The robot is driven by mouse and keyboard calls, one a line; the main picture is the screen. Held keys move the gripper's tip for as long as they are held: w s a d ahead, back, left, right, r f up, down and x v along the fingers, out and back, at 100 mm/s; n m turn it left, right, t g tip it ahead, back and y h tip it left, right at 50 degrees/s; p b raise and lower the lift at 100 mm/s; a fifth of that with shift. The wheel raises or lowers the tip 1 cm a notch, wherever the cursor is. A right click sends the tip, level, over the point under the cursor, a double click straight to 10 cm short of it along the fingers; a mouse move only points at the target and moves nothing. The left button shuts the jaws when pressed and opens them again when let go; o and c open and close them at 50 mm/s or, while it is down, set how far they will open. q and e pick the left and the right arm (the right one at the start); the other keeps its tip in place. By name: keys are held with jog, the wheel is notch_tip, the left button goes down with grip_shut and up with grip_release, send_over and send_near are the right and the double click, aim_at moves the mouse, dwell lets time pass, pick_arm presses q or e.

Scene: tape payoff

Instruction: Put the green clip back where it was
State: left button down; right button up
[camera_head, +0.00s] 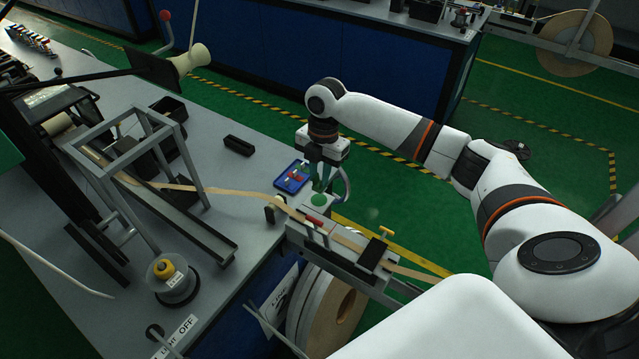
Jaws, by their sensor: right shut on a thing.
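My right gripper (325,186) points down just above the pale block at the table's right edge, beside the blue tray. It is shut on a small green piece, which I take to be the green clip (320,199); the fingers partly hide it. I cannot tell whether the clip touches the block below. The blue tray (281,187) lies on the table just left of the gripper, with small red and white pieces in it. My left gripper is not in view.
A tan tape (235,192) runs across the table and through a guide with a red piece (314,220) and a yellow handle (386,232). A small black box (239,146) stands farther left. A metal frame (125,125) and a yellow-topped knob (163,266) stand at left.

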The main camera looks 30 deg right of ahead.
aim_at(320, 176)
notch_tip(320, 176, down, 4)
jog(key=shift+r+p, duration=0.15)
jog(key=shift+p, duration=0.3)
jog(key=shift+f, duration=0.25)
jog(key=o, duration=0.9)
jog(key=shift+f, duration=0.1)
jog(key=shift+o, duration=0.2)
notch_tip(320, 176, up, 12)
jog(key=d+b, duration=0.1)
jog(key=b, duration=0.2)
jog(key=shift+w+d, duration=0.15)
jog(key=shift+w, duration=0.15)
